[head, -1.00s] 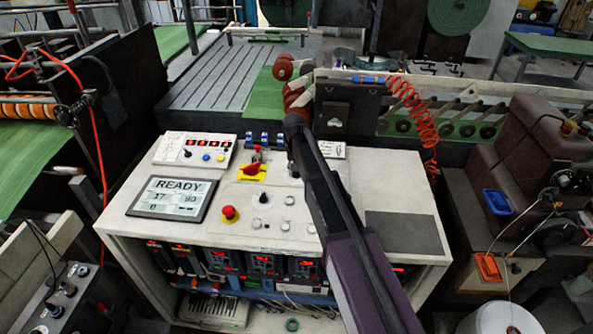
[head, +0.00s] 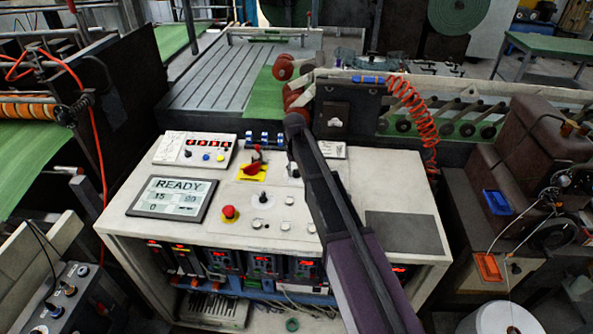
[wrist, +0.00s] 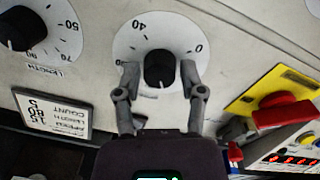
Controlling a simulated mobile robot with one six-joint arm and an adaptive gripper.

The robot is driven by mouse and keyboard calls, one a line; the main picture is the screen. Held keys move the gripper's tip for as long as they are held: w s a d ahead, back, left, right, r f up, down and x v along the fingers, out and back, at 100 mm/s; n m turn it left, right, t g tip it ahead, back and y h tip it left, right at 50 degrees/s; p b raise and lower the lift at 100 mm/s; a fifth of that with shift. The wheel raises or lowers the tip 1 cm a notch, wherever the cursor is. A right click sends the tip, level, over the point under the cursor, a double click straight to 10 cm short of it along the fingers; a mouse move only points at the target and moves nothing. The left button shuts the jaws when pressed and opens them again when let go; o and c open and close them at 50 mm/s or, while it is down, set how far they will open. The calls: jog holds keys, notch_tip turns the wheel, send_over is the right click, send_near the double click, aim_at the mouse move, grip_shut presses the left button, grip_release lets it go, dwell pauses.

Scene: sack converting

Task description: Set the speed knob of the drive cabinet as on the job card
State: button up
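The speed knob (wrist: 159,69) is black and sits on a white dial with 40 and 0 legible. My gripper (wrist: 160,76) has one finger on each side of it, with a narrow gap visible at both sides. The cabinet screen (head: 170,199) reads READY, with what looks like 15 below. My arm hides much of the dial area in the head view.
A LENGTH dial (wrist: 20,28) is left of the knob in the wrist view. A red handle on a yellow plate (wrist: 245,102) is close on the right. A red stop button (head: 229,213) and small buttons sit on the cabinet top (head: 150,228).

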jog(key=shift+o, duration=0.2)
dwell(0.3)
jog(key=shift+m, duration=0.4)
